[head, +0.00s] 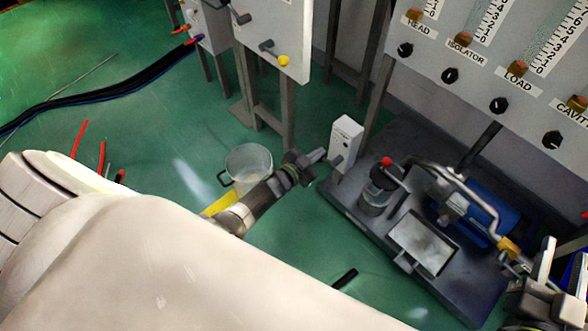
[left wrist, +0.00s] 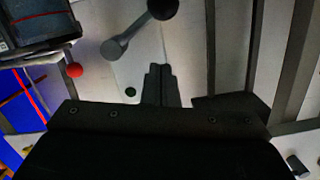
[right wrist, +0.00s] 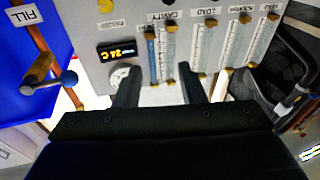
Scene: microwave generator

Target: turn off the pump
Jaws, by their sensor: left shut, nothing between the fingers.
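The blue pump (head: 478,208) sits on a dark base plate, with a bent metal pipe over it. A white switch box (head: 346,140) stands at the left edge of that plate. My right gripper (right wrist: 158,80) is open and empty, facing a gauge panel.
A red-knobbed valve (head: 386,162) stands close right of the switch box. A clear bucket (head: 248,165) is on the green floor under my left arm. A labelled flow panel (head: 470,60) is at the upper right. Black hoses (head: 110,88) cross the floor at left.

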